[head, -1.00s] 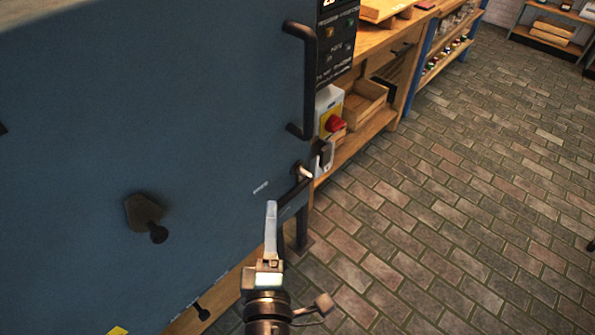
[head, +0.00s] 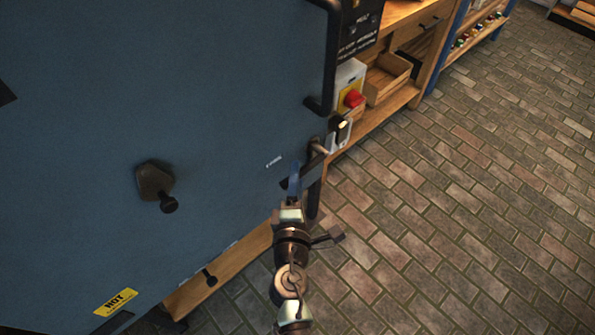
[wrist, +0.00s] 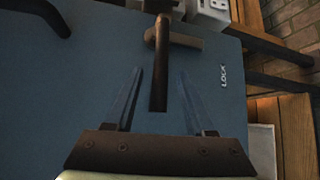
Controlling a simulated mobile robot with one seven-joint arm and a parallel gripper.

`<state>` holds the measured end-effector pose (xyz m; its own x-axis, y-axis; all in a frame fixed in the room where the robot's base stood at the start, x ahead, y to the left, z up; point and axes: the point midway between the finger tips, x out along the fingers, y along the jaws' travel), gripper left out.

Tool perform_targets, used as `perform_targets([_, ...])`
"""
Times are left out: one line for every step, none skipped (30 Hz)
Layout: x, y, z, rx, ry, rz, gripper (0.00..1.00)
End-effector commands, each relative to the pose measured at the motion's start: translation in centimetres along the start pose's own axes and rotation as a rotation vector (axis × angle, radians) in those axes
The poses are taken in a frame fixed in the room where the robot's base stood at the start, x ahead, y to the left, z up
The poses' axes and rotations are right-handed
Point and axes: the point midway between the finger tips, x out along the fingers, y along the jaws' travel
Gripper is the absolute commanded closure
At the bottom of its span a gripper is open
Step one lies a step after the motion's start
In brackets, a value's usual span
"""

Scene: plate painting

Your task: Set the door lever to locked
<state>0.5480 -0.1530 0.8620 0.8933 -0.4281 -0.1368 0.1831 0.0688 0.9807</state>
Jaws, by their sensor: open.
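The door lever (wrist: 159,65) is a dark bar at the right edge of the large blue door (head: 100,110). In the wrist view it points down the picture, towards my gripper, from a dark crosspiece. My gripper (wrist: 160,72) is open, with one finger on each side of the lever's free end and visible gaps between. In the head view my gripper (head: 294,178) is at the door's lower right edge, partly covering the lever (head: 316,148). The LOCK label (wrist: 223,76) is on the door, right of the lever in the wrist view.
A long dark door handle (head: 331,60) stands out above the lever. A switch box with a red knob (head: 352,99) and a wooden bench (head: 400,95) are behind it. A dark knob (head: 160,188) sticks out of the door. The brick floor (head: 450,210) at right is clear.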

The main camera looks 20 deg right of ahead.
Motion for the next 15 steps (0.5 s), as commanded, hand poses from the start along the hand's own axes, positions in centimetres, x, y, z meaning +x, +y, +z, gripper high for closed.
perform_targets([0.6, 0.0, 0.0, 0.000, -0.001, 0.001, 0.46])
perform_targets([0.9, 0.0, 0.0, 0.000, 0.000, 0.001, 0.46])
perform_targets([1.2, 0.0, 0.0, 0.000, 0.000, 0.001, 0.46])
perform_targets([1.4, 0.0, 0.0, 0.000, 0.000, 0.001, 0.46])
perform_targets([1.5, 0.0, 0.0, 0.000, 0.000, 0.001, 0.46])
perform_targets([1.7, 0.0, 0.0, 0.000, 0.000, 0.000, 0.46])
perform_targets([1.8, 0.0, 0.0, 0.000, 0.000, 0.000, 0.46])
perform_targets([1.8, 0.0, 0.0, 0.000, 0.000, 0.000, 0.46])
perform_targets([1.9, 0.0, 0.0, 0.000, 0.000, 0.000, 0.46])
perform_targets([1.9, 0.0, 0.0, 0.000, 0.000, 0.000, 0.46])
perform_targets([1.9, 0.0, 0.0, 0.000, 0.000, 0.000, 0.46])
perform_targets([1.9, 0.0, 0.0, 0.000, 0.000, 0.000, 0.46])
perform_targets([1.9, 0.0, 0.0, 0.000, 0.000, 0.000, 0.46])
perform_targets([1.9, 0.0, 0.0, 0.000, 0.000, 0.000, 0.46])
perform_targets([1.9, 0.0, 0.0, 0.000, 0.000, 0.000, 0.46])
